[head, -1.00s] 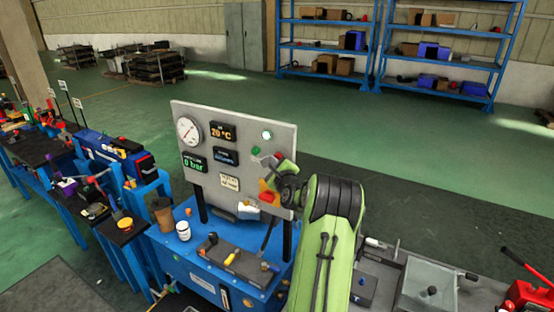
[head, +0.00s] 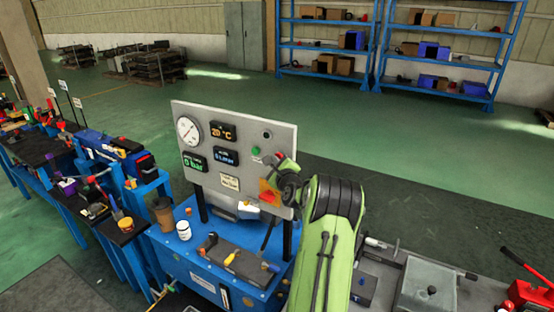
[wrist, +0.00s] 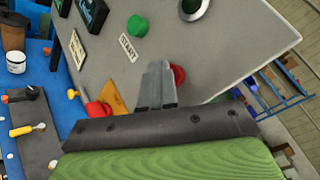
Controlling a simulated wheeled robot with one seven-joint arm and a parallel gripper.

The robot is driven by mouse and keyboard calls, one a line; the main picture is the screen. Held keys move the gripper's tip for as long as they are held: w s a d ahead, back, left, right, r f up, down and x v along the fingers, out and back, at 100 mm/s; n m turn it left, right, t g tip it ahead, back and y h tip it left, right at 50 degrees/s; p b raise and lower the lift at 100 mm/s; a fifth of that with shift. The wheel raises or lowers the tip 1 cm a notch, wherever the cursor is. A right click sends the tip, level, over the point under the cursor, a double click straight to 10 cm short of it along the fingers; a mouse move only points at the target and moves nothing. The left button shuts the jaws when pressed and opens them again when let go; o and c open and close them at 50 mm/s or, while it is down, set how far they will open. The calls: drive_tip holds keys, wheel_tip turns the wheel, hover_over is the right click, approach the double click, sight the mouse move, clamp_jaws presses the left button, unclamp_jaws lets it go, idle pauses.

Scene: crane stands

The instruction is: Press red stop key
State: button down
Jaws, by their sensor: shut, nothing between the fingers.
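The red stop key (wrist: 179,75) is a round red button on the grey panel (wrist: 230,50), partly hidden behind my fingers in the wrist view. My gripper (wrist: 158,72) is shut and empty. Its fingertips are at the left edge of the red key and look very close to the panel; I cannot tell whether they touch the key. A green key (wrist: 137,26) sits further up the panel, beside a START label (wrist: 129,47).
A round lamp (head: 267,135) on the panel is dark. A red knob (wrist: 97,109) on a yellow plate (wrist: 113,97) is left of my fingers.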

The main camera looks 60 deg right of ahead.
drive_tip(key=shift+s+a+b, duration=0.1)
drive_tip(key=shift+a+b, duration=0.2)
drive_tip(key=shift+a, duration=0.6)
drive_tip(key=shift+s+a+b, duration=0.15)
drive_tip(key=shift+a+b, duration=0.15)
drive_tip(key=shift+a, duration=0.95)
drive_tip(key=shift+s+a+b, duration=0.1)
drive_tip(key=shift+a+b, duration=0.15)
drive_tip(key=shift+a, duration=1)
